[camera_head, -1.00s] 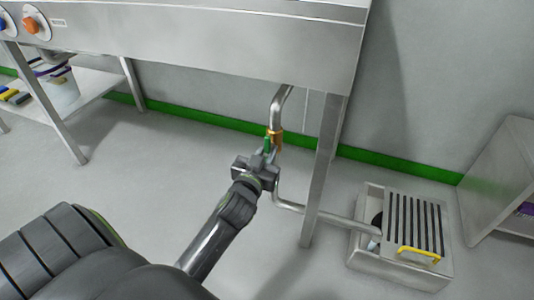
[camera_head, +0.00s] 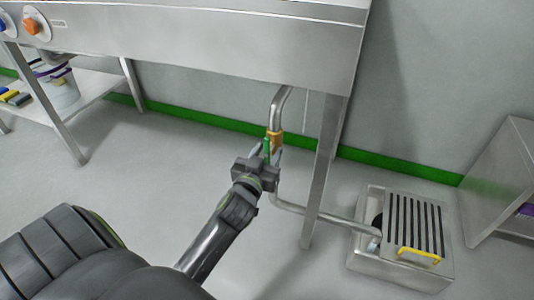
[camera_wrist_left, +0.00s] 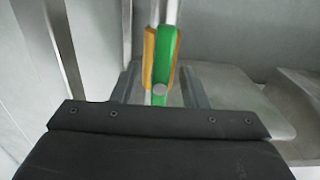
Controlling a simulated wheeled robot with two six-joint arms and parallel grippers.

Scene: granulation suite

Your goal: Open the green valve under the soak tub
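The green valve handle (camera_head: 266,148) sits on a brass valve body (camera_head: 275,137) in the steel drain pipe under the tub (camera_head: 230,40). In the left wrist view the green handle (camera_wrist_left: 165,58) runs roughly in line with the pipe, with the brass body (camera_wrist_left: 149,55) behind it. My left gripper (camera_head: 268,153) is open, its fingers spread on both sides of the handle. In the left wrist view the gripper (camera_wrist_left: 160,84) shows gaps between the handle and both fingers. My right gripper is not in view.
A tub leg (camera_head: 323,170) stands close to the right of the valve. The pipe runs to a grated floor drain box (camera_head: 375,264) with a yellow handle (camera_head: 418,254). A bucket (camera_head: 58,88) stands on the left shelf. The floor in front is clear.

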